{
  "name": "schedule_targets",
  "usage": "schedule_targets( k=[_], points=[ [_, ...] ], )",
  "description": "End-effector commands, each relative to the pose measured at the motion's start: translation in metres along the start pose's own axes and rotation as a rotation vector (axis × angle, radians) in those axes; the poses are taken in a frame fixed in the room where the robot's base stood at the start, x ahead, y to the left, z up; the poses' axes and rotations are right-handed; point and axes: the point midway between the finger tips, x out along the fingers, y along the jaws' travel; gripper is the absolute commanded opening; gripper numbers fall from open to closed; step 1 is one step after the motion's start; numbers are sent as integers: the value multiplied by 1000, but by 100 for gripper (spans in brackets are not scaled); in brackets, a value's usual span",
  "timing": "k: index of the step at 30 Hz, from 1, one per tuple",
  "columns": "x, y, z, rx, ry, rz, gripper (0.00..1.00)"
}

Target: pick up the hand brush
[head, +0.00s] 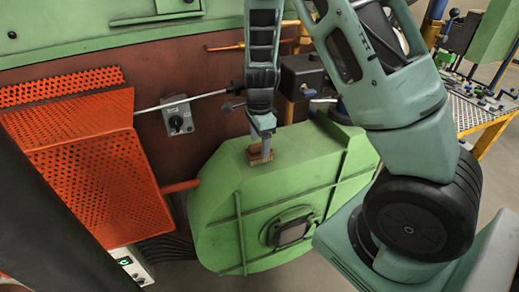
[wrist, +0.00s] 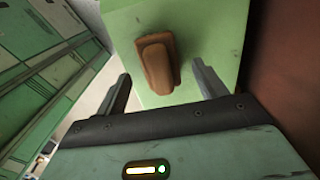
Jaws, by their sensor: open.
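The hand brush is a small brown block-like object (head: 258,156) on the flat top of the green machine housing (head: 232,190) in the head view. In the wrist view the brush (wrist: 157,64) lies on the pale green top (wrist: 205,30), near its end. My gripper (head: 266,148) points down at the brush in the head view. In the wrist view my gripper (wrist: 161,70) is open, with one finger on each side of the brush and visible gaps between. The head view shows only one finger clearly. Whether a finger touches the brush cannot be told.
An orange perforated guard (head: 80,160) stands at the left. A grey switch box (head: 177,117) is on the brown wall behind. A dark box (head: 302,76) with fittings is just right of my gripper. A table with tools (head: 480,110) stands at the far right.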

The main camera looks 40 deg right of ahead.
Motion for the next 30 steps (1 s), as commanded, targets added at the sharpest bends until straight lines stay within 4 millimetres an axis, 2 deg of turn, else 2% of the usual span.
schedule_targets(
  k=[6, 13, 18, 19, 30],
  points=[
    [20, 0, 0, -1, 1, 1, 71],
    [22, 0, 0, -1, 0, -1, 71],
    [22, 0, 0, -1, 0, -1, 24],
    [22, 0, 0, -1, 0, -1, 20],
    [21, 0, 0, -2, 0, -2, 20]
  ],
)
